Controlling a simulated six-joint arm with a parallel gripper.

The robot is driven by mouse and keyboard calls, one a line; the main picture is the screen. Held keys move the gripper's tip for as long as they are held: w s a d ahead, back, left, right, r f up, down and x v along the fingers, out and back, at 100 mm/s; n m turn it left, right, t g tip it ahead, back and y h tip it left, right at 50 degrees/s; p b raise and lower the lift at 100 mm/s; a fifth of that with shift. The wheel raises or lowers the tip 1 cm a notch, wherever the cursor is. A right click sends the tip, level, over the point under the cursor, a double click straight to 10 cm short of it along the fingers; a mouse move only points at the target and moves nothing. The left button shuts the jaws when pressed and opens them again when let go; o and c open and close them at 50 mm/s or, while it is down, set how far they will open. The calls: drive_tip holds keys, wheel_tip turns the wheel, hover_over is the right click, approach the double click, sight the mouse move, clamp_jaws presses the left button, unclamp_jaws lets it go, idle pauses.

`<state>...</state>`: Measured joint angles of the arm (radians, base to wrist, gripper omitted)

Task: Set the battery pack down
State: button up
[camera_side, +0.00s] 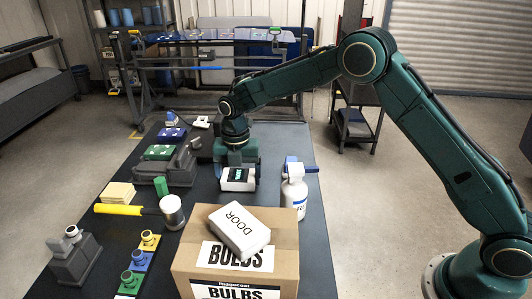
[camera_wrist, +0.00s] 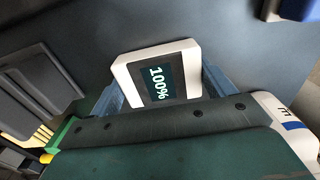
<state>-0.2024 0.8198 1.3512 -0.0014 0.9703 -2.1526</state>
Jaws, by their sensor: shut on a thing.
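The battery pack (camera_side: 237,185) is a white block with a dark screen, low over or on the dark table. In the wrist view the battery pack (camera_wrist: 128,73) shows its screen reading "100%". My gripper (camera_side: 238,176) points down with its jaws shut on the pack's two sides. The blue-grey fingers flank it in the wrist view. I cannot tell whether the pack's underside touches the table (camera_side: 150,225).
A white spray bottle (camera_side: 294,192) stands close to the right. A grey holder (camera_side: 168,166), a yellow-handled mallet (camera_side: 120,209) and coloured blocks lie left.

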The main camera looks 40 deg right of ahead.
sight(239, 175)
drive_tip(key=shift+f, duration=0.1)
drive_tip(key=o, duration=1.1)
wheel_tip(239, 175, up, 12)
idle(0.6)
